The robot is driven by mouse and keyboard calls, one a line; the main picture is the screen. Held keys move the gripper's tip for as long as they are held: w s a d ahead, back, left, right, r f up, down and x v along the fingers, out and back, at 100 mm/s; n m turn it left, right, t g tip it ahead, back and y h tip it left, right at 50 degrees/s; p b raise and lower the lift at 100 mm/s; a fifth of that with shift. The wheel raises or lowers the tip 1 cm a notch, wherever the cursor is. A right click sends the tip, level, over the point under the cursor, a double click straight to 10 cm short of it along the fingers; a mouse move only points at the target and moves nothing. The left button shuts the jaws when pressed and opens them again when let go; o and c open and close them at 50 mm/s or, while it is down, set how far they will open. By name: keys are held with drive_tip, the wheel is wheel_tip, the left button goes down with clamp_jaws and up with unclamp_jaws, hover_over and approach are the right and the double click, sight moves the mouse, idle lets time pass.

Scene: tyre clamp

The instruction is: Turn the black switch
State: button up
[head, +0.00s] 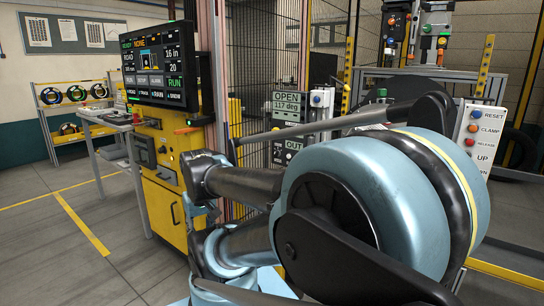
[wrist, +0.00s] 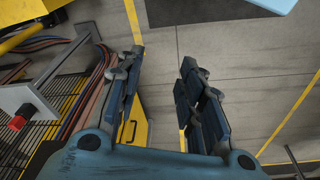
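A light grey control box (head: 320,101) stands beside the OPEN 117 deg display in the head view. No black switch shows between the fingers. My blue and black arm fills the right foreground of the head view and hides part of the machine.
A yellow cabinet (head: 165,205) stands under a black screen (head: 158,66). A grey box with a red button (wrist: 17,123) and several cables (wrist: 85,85) lie left of the gripper. A white RESET/CLAMP panel (head: 479,138) is at right. Floor is open at left.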

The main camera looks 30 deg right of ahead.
drive_tip(key=w+d+r+n+t+h, duration=0.1)
drive_tip(key=w+d+r+n+h, duration=0.3)
drive_tip(key=w+d, duration=0.55)
drive_tip(key=w+d+r+n+t+h, duration=0.25)
drive_tip(key=w+d+r+n, duration=0.25)
drive_tip(key=w+d, duration=0.45)
drive_tip(key=n+h, duration=0.5)
drive_tip(key=n, duration=0.6)
approach(276, 154)
drive_tip(key=w+x, duration=0.1)
drive_tip(key=x, duration=0.8)
drive_tip(key=shift+t, duration=0.45)
drive_tip(key=shift+w, duration=0.1)
